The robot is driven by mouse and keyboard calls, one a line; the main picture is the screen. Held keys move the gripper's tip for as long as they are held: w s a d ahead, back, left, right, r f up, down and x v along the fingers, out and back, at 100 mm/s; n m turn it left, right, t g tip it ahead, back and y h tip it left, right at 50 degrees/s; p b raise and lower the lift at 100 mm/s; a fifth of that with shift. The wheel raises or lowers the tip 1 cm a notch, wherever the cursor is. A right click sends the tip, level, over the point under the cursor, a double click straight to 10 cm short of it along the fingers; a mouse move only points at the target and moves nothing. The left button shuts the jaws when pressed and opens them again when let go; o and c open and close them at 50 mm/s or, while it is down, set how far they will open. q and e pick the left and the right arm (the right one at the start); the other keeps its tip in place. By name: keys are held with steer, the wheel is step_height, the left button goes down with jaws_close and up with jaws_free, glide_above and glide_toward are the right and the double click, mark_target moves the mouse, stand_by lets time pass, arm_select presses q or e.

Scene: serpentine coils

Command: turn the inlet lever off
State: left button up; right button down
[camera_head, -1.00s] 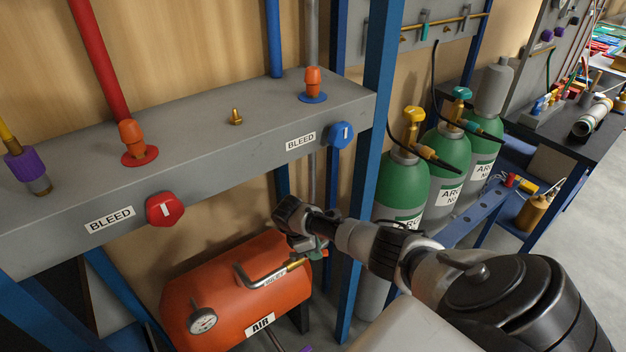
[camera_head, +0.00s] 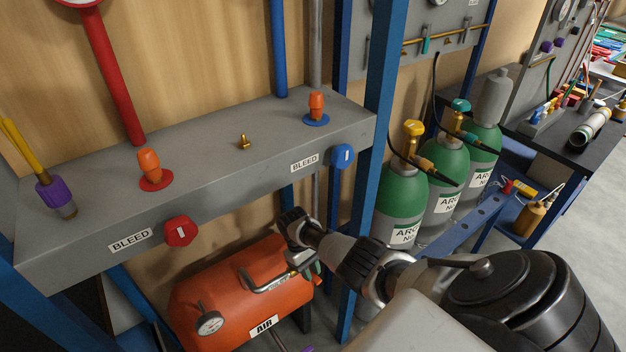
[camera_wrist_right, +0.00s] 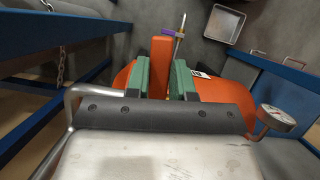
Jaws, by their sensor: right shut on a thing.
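My right gripper (camera_head: 316,270) reaches down beside the right end of the orange air tank (camera_head: 232,292) in the head view. In the right wrist view its two green finger pads (camera_wrist_right: 160,80) stand on both sides of a flat orange bar (camera_wrist_right: 161,55), which looks like the inlet lever, and are shut on it. In the head view my own wrist hides most of this bar. A bent metal pipe (camera_head: 268,288) runs along the tank top to a fitting near the gripper. My left gripper is not in view.
A grey shelf beam (camera_head: 215,172) with a red knob (camera_head: 180,231) and a blue knob (camera_head: 342,156) lies above the tank. A blue post (camera_head: 365,190) stands close to my right wrist. Green gas cylinders (camera_head: 402,195) stand to its right.

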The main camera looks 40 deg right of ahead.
steer(key=shift+a+m, duration=0.45)
steer(key=shift+m, duration=0.25)
steer(key=shift+w+y, duration=0.1)
steer(key=shift+y, duration=0.2)
steer(key=c, duration=1)
jaws_free()
steer(key=shift+o, duration=0.2)
steer(key=shift+r, duration=0.1)
steer(key=p+v, duration=0.1)
steer(key=v, duration=0.9)
steer(key=shift+r+p, duration=0.3)
steer(key=shift+r, duration=0.05)
